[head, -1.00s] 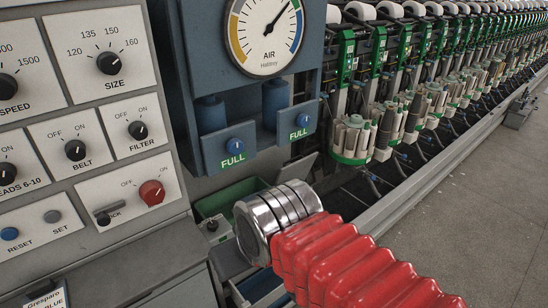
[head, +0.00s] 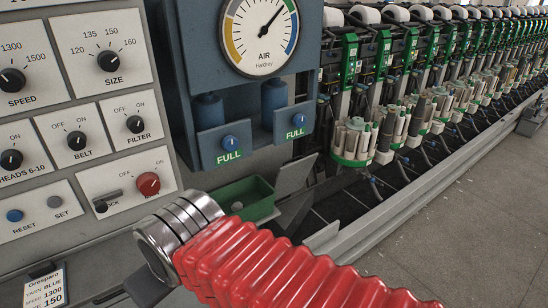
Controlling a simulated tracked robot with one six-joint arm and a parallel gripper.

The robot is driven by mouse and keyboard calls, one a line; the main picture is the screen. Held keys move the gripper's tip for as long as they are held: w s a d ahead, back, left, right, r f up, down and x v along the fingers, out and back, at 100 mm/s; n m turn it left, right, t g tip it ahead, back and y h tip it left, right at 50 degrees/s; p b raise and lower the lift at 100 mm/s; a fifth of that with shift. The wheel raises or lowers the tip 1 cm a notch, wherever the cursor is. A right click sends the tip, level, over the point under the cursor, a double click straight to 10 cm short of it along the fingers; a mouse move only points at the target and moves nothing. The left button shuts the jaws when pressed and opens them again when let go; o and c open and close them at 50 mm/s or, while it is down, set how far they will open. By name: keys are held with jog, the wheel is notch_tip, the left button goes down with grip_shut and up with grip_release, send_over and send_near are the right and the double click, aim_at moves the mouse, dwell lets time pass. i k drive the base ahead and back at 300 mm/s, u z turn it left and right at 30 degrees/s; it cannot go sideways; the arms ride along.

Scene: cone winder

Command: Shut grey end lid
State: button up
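A grey plate (head: 296,176), which looks like the end lid, stands tilted up beside the green tray, below the blue air unit. I cannot be sure it is the lid. A smaller grey plate (head: 322,235) lies lower and to its right, just above my arm. My arm's red ribbed sleeve comes in from the bottom right and ends in a shiny metal wrist at the left, before the control panel's lower edge. The wrist is left of the grey plate and apart from it in the picture. My gripper's fingers do not show, so I cannot see what they touch.
The green tray (head: 250,197) is behind my wrist. The control panel (head: 75,130) with knobs and a red switch fills the left. The blue air unit (head: 240,85) hangs above. Rows of spindles (head: 430,105) run back right, with open floor (head: 450,220) beside them.

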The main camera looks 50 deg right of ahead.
aim_at(291, 177)
jog(key=u, duration=1.45)
jog(key=k, duration=2)
jog(key=z, duration=1.5)
